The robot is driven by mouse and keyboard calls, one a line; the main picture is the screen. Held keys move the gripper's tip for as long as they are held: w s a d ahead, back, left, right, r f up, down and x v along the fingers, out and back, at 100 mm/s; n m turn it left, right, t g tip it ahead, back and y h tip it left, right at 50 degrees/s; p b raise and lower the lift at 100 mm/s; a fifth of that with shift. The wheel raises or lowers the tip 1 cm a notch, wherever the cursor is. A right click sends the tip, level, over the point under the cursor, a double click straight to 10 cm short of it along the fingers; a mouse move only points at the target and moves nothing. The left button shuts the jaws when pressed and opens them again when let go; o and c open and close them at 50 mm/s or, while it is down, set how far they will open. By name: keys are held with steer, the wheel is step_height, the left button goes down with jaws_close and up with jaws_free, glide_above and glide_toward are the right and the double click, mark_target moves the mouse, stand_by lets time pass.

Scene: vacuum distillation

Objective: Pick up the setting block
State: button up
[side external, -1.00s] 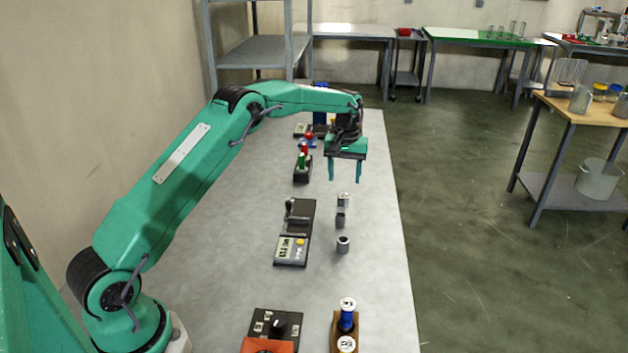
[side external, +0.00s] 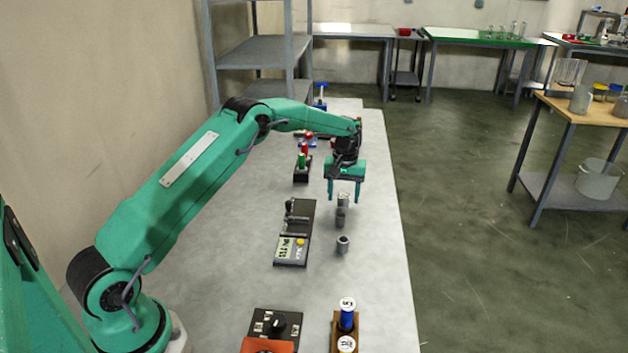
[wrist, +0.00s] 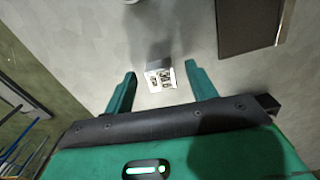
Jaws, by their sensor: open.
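The likely setting block (side external: 341,219) is a small grey block with a white, dark-printed face, standing on the bench. In the wrist view the block (wrist: 159,77) lies between my fingertips, with a gap on either side. My gripper (side external: 344,199) is open and empty, pointing down. The wrist view shows my gripper (wrist: 160,69) with both green fingers spread.
A short grey cylinder (side external: 343,244) stands nearer the camera. A dark panel with a lever and display (side external: 293,232) lies to the left. A rack with red and green items (side external: 302,166) is behind. A wooden holder (side external: 336,345) holds bottles in front. The right bench strip is clear.

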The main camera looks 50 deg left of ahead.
steer(key=shift+f, duration=0.5)
steer(key=shift+c, duration=0.5)
steer(key=c, duration=1.1)
